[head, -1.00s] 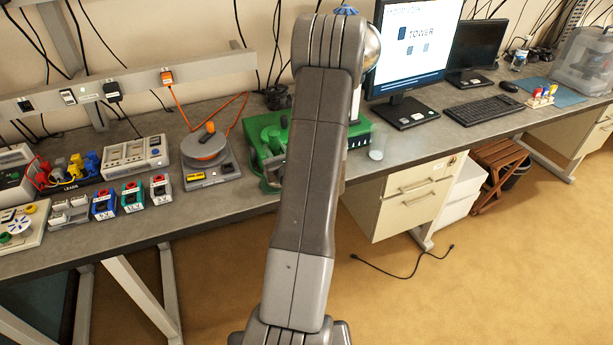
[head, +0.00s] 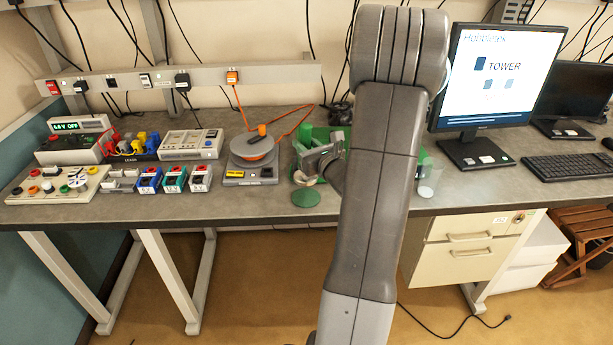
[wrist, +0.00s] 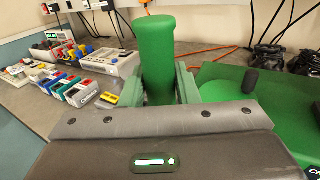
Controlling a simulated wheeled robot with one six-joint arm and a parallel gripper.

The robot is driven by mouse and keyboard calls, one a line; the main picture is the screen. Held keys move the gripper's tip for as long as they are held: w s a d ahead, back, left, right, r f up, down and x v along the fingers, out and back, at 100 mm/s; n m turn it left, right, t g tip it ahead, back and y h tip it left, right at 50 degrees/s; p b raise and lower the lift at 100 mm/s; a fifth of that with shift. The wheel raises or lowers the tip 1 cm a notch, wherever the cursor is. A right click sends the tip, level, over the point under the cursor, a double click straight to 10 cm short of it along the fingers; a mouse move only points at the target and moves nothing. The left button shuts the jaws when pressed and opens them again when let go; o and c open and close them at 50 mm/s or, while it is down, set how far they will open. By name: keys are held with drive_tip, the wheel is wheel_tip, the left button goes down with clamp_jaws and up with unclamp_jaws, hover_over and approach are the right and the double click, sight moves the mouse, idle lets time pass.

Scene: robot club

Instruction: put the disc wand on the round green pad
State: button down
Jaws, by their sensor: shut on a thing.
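My gripper (head: 306,170) is shut on an upright green handle, the disc wand (wrist: 157,50), which stands between the fingers in the wrist view. I cannot tell whether the wand touches the bench.
A grey turntable-like device (head: 252,153) with an orange top stands left of my gripper. Several small coloured boxes (head: 174,180) and instruments are further left. A clear cup (head: 428,182) stands to the right.

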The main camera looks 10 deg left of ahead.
wheel_tip(320, 180, down, 6)
drive_tip(key=shift+f+p, duration=0.25)
drive_tip(key=shift+p, duration=0.1)
drive_tip(key=shift+f, duration=0.15)
drive_tip(key=shift+f+b, duration=0.25)
drive_tip(key=shift+b, duration=0.1)
drive_tip(key=c, duration=1.1)
unclamp_jaws()
drive_tip(key=shift+r, duration=0.1)
drive_tip(key=shift+r+p, duration=0.2)
drive_tip(key=shift+p, duration=0.2)
drive_tip(key=b+v, duration=0.3)
drive_tip(key=v, duration=0.9)
drive_tip(key=shift+s+f, duration=0.1)
